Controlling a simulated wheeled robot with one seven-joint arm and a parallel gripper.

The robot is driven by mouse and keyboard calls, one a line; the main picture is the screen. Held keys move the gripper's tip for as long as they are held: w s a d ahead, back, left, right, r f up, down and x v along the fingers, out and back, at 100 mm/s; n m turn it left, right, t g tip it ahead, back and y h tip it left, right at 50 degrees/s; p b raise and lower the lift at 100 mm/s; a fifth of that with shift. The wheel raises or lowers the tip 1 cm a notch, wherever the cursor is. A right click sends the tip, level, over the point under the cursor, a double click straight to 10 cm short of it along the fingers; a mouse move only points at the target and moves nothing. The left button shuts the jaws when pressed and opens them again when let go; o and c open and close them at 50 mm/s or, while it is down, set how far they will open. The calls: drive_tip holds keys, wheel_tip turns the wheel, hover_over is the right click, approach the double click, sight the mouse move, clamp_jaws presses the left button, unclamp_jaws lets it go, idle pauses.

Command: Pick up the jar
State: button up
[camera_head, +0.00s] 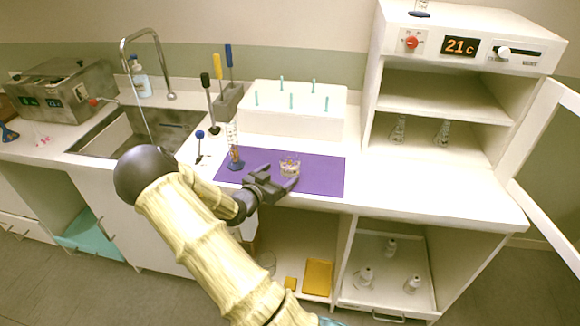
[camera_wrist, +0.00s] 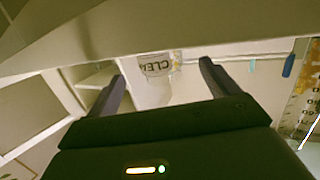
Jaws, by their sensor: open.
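The jar (camera_head: 290,166) is a small clear glass vessel with a label, standing on the purple mat (camera_head: 325,175) on the counter. In the wrist view the jar (camera_wrist: 155,68) shows its label, with letters that look like "CLEA", between and beyond the two fingers. My gripper (camera_head: 283,178) is open at the front of the mat, with its fingers by the jar. The wrist view shows the gripper (camera_wrist: 163,75) with a gap between its fingers and nothing clamped. I cannot tell whether a finger touches the jar.
A graduated cylinder (camera_head: 233,150) with a blue base stands left of the jar. A white peg rack (camera_head: 291,125) is behind the mat. The sink (camera_head: 130,135) is at left and an open white cabinet (camera_head: 440,110) at right. The mat's right side is free.

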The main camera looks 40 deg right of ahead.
sight(284, 171)
drive_tip(key=shift+w+d, duration=0.1)
drive_tip(key=shift+d, duration=0.05)
drive_tip(key=shift+p+x, duration=0.55)
drive_tip(key=shift+x, duration=2.05)
drive_tip(key=shift+f, duration=0.15)
drive_tip(key=c, duration=1.1)
wheel_tip(284, 171, up, 10)
